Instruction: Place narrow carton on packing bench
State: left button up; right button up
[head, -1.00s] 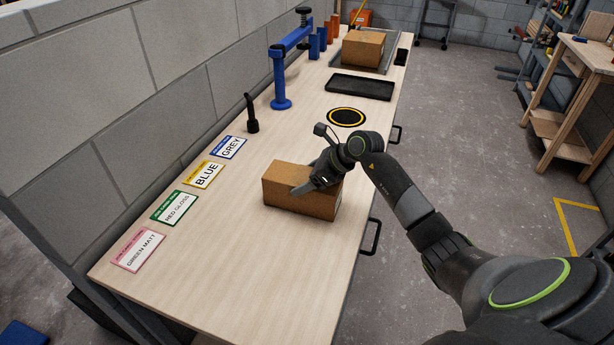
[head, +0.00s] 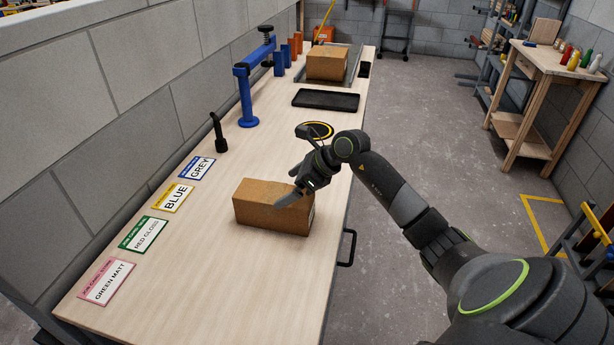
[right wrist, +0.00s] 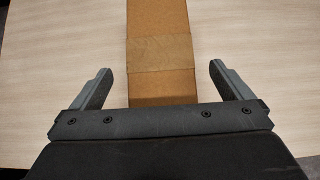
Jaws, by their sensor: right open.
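The narrow carton (head: 262,209), a long brown box with a tape band, rests on the packing bench (head: 190,285), a pale wooden top. My right gripper (head: 290,197) is at the carton's right end in the head view. In the right wrist view the open fingers of my right gripper (right wrist: 160,80) stand on either side of the carton (right wrist: 160,50), with a gap on each side. The carton's right end is partly hidden by the gripper in the head view. My left gripper is out of view.
Several job cards (head: 166,197) lie along the bench's wall side. A black peg (head: 219,133), a blue clamp stand (head: 247,95), a black tray (head: 325,100) and another brown carton (head: 327,64) are farther back. The bench front is clear.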

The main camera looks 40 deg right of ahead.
jog(key=b+v, duration=0.1)
jog(key=v, duration=0.6)
jog(key=shift+s, duration=0.1)
dwell(0.4)
